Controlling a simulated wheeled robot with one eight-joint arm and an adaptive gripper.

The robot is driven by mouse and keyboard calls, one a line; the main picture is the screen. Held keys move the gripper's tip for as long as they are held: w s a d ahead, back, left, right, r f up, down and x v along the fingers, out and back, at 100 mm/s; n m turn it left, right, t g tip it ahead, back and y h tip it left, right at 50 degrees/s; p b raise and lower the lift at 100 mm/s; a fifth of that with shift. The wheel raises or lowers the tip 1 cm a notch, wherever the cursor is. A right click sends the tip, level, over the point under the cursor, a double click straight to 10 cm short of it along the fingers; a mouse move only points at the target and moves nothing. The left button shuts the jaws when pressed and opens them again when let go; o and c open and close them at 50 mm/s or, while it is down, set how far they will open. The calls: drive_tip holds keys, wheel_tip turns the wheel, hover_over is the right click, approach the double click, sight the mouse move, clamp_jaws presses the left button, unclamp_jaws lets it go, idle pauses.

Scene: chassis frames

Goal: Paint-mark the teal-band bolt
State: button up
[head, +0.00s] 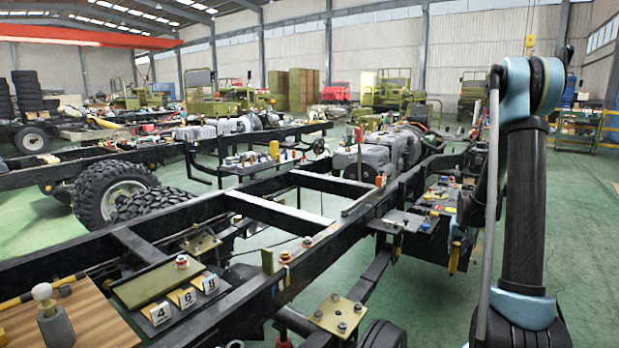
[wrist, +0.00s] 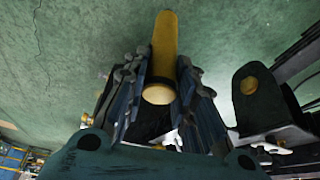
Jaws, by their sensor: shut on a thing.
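My gripper (wrist: 162,92) is shut on a yellow cylinder (wrist: 164,42) with a pale cream end, likely the paint marker. In the wrist view the marker stands between the two ribbed fingers, with green floor behind it. In the head view the yellow marker (head: 454,258) hangs below my gripper (head: 457,238), beside the right side of the chassis frame. Bolts with coloured marks stand along the near rail, such as a red-topped one (head: 182,262) and another (head: 285,256). I cannot make out which bolt has a teal band.
The black chassis frame (head: 235,302) runs diagonally through the head view. Number tags (head: 185,297) and a wooden board (head: 85,322) lie at the near left. An olive plate with bolts (head: 338,316) juts out below. A black bracket (wrist: 262,100) stands close right of my gripper.

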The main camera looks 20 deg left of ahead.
drive_tip(key=s+a+r+n+y, duration=0.15)
drive_tip(key=a+r, duration=0.35)
drive_tip(key=a, duration=0.5)
drive_tip(key=s+a+r+n, duration=0.2)
drive_tip(key=a+r, duration=0.3)
drive_tip(key=a, duration=0.6)
drive_tip(key=s+a+r+n+y, duration=0.15)
drive_tip(key=a+r, duration=0.35)
drive_tip(key=a, duration=0.5)
drive_tip(key=s+a+r+n+g+y, duration=0.1)
drive_tip(key=s+a+r+n, duration=0.2)
drive_tip(key=s+a+r, duration=0.7)
drive_tip(key=s+a+r+n+g, duration=0.1)
drive_tip(key=s+a+r+n, duration=0.45)
drive_tip(key=s+a, duration=0.7)
wheel_tip(320, 180, down, 6)
drive_tip(key=m, duration=0.1)
drive_tip(key=shift+d+m, duration=0.25)
drive_tip(key=shift+m, duration=0.1)
drive_tip(key=shift+d+f, duration=0.1)
drive_tip(key=shift+f, duration=0.5)
drive_tip(key=shift+r, duration=1)
